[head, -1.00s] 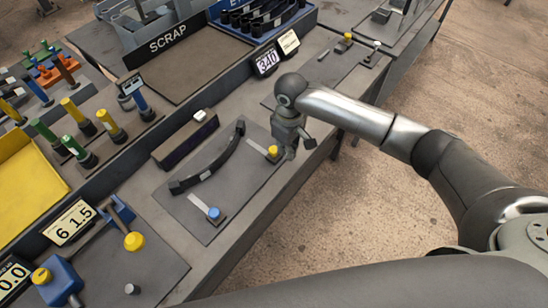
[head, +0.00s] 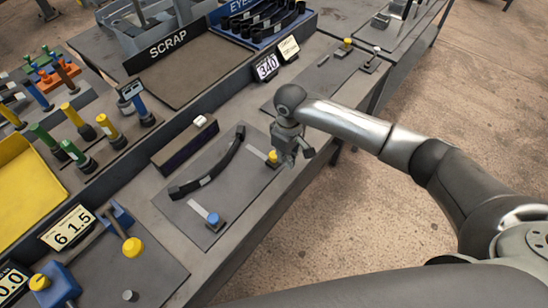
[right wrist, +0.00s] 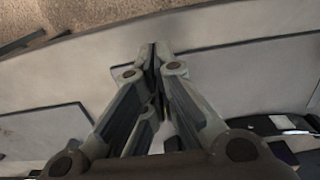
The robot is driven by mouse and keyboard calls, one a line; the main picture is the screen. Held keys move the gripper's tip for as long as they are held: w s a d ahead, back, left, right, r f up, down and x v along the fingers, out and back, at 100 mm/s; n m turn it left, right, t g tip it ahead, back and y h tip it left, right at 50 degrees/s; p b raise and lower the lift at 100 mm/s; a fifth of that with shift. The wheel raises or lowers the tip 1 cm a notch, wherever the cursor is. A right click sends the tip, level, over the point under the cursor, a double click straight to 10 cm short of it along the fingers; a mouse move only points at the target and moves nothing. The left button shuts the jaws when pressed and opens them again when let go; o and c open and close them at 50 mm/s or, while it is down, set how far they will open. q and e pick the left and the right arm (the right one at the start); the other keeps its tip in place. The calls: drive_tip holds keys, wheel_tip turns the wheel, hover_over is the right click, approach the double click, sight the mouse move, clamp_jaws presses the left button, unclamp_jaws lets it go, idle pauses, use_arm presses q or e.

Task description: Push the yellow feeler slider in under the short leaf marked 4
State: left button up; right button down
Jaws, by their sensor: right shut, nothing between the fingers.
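The yellow feeler slider (head: 273,158) has a yellow knob on a dark block and a pale strip pointing up-left. It sits at the right end of a dark plate (head: 175,205). A black arched leaf (head: 222,160) with small pale labels lies along this plate; I cannot read a 4. The strip's tip appears apart from the leaf. My right gripper (head: 295,163) is shut and empty, just right of the yellow knob; I cannot tell whether they touch. Its closed fingers (right wrist: 155,48) also show in the right wrist view. My left gripper is out of view.
A blue-knobbed slider (head: 213,219) sits at the plate's near end. A dark block with a white button (head: 200,121) stands behind the leaf. Displays read 340 (head: 267,67) and 6 1.5 (head: 69,228). The bench edge runs just right of the plate.

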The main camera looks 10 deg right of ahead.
sight(272, 153)
drive_tip(key=shift+f, duration=0.15)
idle(0.5)
drive_tip(key=shift+f+b, duration=0.3)
drive_tip(key=shift+f, duration=0.55)
drive_tip(key=shift+w, duration=0.1)
drive_tip(key=shift+w+a+b, duration=0.45)
drive_tip(key=shift+w+a, duration=0.35)
drive_tip(key=shift+w, duration=0.15)
drive_tip(key=shift+w+a+b, duration=0.45)
drive_tip(key=shift+w+a, duration=0.3)
drive_tip(key=shift+w, duration=0.2)
drive_tip(key=shift+w+a+r, duration=0.1)
drive_tip(key=shift+w+r, duration=0.05)
drive_tip(key=shift+r, duration=0.05)
idle(0.5)
drive_tip(key=shift+p, duration=0.55)
idle(0.7)
drive_tip(key=shift+r, duration=0.1)
